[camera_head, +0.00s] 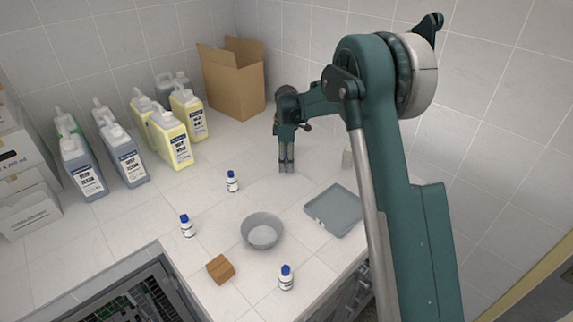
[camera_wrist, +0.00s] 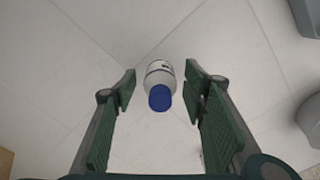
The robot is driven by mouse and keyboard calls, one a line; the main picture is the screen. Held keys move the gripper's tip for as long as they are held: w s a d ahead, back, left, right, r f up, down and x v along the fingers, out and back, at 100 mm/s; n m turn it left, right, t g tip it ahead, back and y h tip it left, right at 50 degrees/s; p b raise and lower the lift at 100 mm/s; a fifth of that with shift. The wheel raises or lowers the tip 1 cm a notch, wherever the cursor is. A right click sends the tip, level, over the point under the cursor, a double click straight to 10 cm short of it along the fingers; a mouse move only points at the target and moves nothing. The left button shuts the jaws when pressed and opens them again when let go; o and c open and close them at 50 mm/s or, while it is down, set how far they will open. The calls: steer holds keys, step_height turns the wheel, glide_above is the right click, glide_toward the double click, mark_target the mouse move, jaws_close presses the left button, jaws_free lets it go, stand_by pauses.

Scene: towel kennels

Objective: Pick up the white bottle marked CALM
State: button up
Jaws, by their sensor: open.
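Three small white bottles with blue caps stand upright on the tiled counter in the head view: one near the middle (camera_head: 232,183), one to the left (camera_head: 187,228) and one at the front (camera_head: 286,280). Their label words are too small to read, so I cannot tell which is CALM. My gripper (camera_head: 286,168) points down behind and to the right of the middle bottle. In the wrist view, my gripper (camera_wrist: 160,88) is open and empty. A white bottle with a blue cap (camera_wrist: 160,72) shows in the gap between its fingers, apart from both; its label is not readable.
A grey bowl (camera_head: 262,238), a grey tray (camera_head: 335,211) and a small brown block (camera_head: 220,269) lie on the counter. Large yellow (camera_head: 170,140) and blue-grey jugs (camera_head: 125,158) and an open cardboard box (camera_head: 232,85) stand behind. Bare tiles surround the small bottles.

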steer(key=shift+f, duration=0.7)
steer(key=shift+c, duration=0.2)
steer(key=c, duration=1)
